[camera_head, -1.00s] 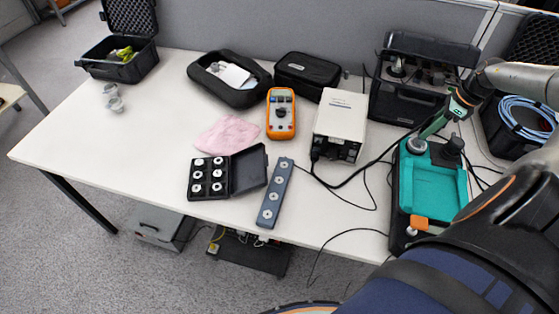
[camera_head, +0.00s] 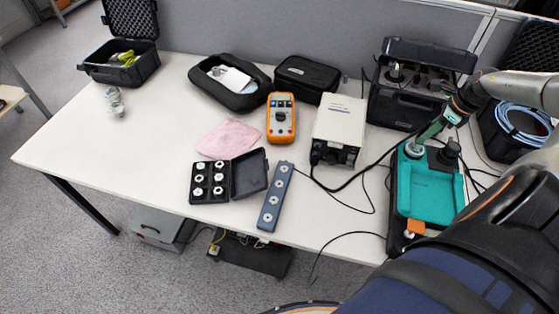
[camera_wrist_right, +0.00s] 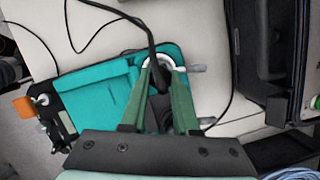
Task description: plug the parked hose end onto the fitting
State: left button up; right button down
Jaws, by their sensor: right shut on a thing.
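My right gripper (camera_head: 420,139) reaches in from the right over the teal tray unit (camera_head: 432,197). Its two green fingers (camera_wrist_right: 161,80) are nearly closed around the black hose end (camera_wrist_right: 161,78), whose hose runs up and left in the right wrist view. A pale grey round fitting (camera_head: 414,149) stands at the back left of the teal tray, right at the fingertips. In the wrist view its ring (camera_wrist_right: 150,62) shows around the hose end. I cannot tell whether the hose end is seated on it. My left gripper is not in view.
A black knob-like post (camera_head: 450,151) stands just right of the fitting. A white box (camera_head: 340,120) with black cables, an orange multimeter (camera_head: 281,118) and an open black tool case (camera_head: 405,100) stand nearby.

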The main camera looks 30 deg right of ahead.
jog(key=shift+a+m+p, duration=0.1)
jog(key=shift+m+p, duration=0.2)
jog(key=shift+m+h, duration=0.3)
jog(key=shift+m, duration=0.3)
jog(key=c, duration=0.6)
grip_release()
jog(key=shift+v, duration=2.5)
jog(key=shift+s+r, duration=0.1)
